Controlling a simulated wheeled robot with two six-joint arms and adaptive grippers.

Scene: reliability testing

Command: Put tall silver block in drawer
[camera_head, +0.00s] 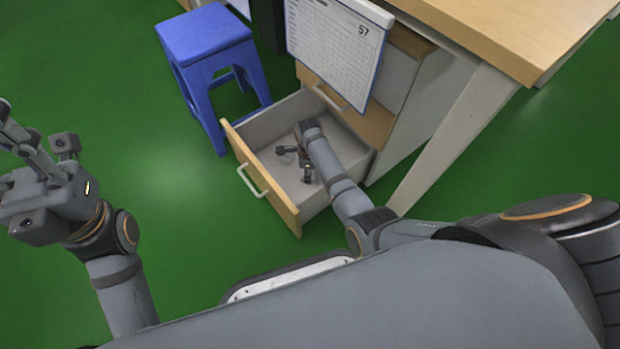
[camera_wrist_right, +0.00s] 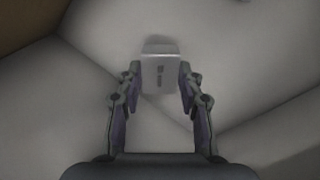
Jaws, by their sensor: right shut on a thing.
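The tall silver block (camera_wrist_right: 160,75) is between the fingers of my right gripper (camera_wrist_right: 158,88) in the right wrist view. The gripper is shut on it, and small dark marking shows on its face. In the head view my right gripper (camera_head: 305,165) is inside the open drawer (camera_head: 240,150), over its pale floor. The block cannot be made out in the head view. Whether the block touches the drawer floor I cannot tell. My left gripper (camera_head: 22,140) is at the far left edge, raised over the floor and away from the drawer; its fingertips are partly cut off.
A blue stool (camera_head: 205,40) stands left of the drawer. A white sheet on a board (camera_head: 335,50) hangs above the drawer, in front of the cabinet. The wooden table (camera_head: 500,35) and its slanted leg (camera_head: 455,135) are on the right. Green floor at the left is clear.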

